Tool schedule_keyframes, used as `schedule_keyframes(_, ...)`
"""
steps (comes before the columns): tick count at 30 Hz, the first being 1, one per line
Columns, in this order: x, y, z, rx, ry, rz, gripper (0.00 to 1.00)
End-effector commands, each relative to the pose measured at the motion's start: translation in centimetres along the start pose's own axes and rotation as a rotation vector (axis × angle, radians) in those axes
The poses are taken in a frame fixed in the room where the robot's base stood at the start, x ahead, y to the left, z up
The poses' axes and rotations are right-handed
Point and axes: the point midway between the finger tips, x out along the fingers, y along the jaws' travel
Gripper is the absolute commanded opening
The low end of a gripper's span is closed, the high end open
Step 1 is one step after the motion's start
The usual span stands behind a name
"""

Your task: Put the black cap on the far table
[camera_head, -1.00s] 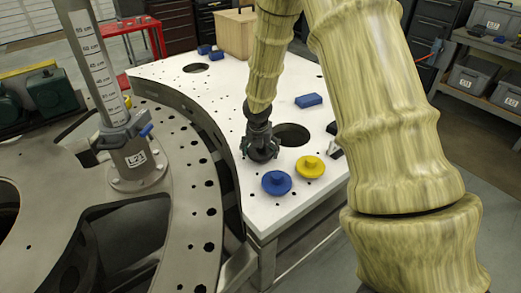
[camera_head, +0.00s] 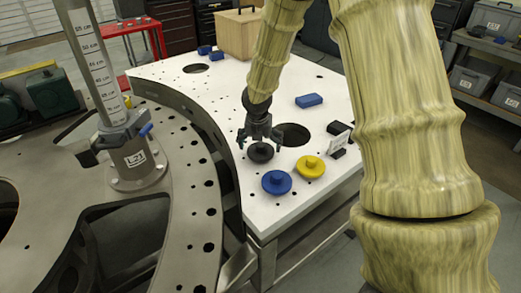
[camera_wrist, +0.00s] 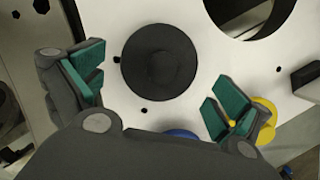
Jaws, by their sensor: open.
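The black cap (camera_head: 260,152) is a round disc with a raised middle. It lies on the white table plate (camera_head: 226,90), left of a large round hole. My gripper (camera_head: 259,136) is open and empty just above and behind the cap in the head view. In the wrist view the cap (camera_wrist: 159,62) shows whole, between and ahead of the two green-padded fingers of my gripper (camera_wrist: 160,90). I see no contact between the fingers and the cap. A red table (camera_head: 130,28) stands at the back left; I cannot tell if it is the far table.
A blue cap (camera_head: 277,183) and a yellow cap (camera_head: 310,167) lie just in front of the black cap. A blue block (camera_head: 309,100), a small sign (camera_head: 338,143) and a wooden box (camera_head: 238,35) are also on the plate. A grey post (camera_head: 100,70) stands left.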

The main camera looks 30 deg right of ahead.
Motion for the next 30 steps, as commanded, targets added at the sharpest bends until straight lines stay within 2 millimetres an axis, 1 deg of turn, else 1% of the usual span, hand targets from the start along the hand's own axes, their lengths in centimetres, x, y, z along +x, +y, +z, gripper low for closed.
schedule_keyframes(18,-7.0,0.0,0.0,0.001,-0.001,0.003,1.00)
schedule_keyframes(24,-8.2,0.0,0.0,0.001,0.000,0.002,1.00)
schedule_keyframes(30,-8.6,-0.1,0.0,0.000,0.001,0.000,1.00)
